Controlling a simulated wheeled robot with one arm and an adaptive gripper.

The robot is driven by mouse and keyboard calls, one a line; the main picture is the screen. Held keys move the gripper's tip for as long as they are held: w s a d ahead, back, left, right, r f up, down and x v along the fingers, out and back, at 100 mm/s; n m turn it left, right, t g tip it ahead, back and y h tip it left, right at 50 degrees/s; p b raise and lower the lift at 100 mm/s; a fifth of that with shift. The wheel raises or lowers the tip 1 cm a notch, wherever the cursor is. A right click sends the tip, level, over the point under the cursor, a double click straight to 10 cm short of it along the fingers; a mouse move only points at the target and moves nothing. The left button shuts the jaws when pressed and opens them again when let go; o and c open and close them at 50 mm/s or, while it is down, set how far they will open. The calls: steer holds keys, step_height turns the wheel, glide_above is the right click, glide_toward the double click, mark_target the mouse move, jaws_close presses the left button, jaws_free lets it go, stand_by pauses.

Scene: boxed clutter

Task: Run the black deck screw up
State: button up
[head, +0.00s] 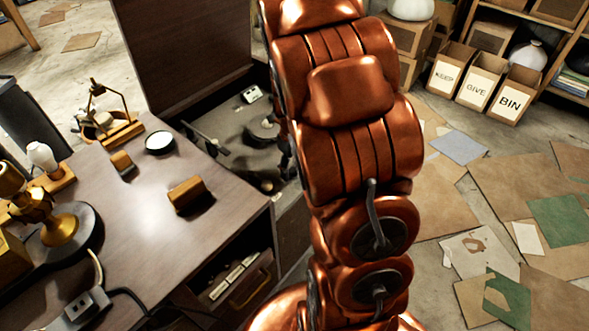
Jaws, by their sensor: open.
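I cannot make out the black deck screw in the head view. An open dark box or compartment (236,118) with a raised brown lid holds several small dark items, too small and shaded to name surely. A dark jointed part at the left edge of my copper arm looks like my gripper (285,158), over the right side of this compartment. My arm hides most of it. I see nothing held in it.
The desk (135,235) at left carries a lamp (62,225), a wooden block (188,194) and a round dish (160,142). Bins marked KEEP (447,75), GIVE (480,82) and BIN (513,95) stand at upper right. Cardboard sheets (430,200) litter the floor.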

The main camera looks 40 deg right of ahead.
steer(key=shift+f, duration=0.4)
jaws_close()
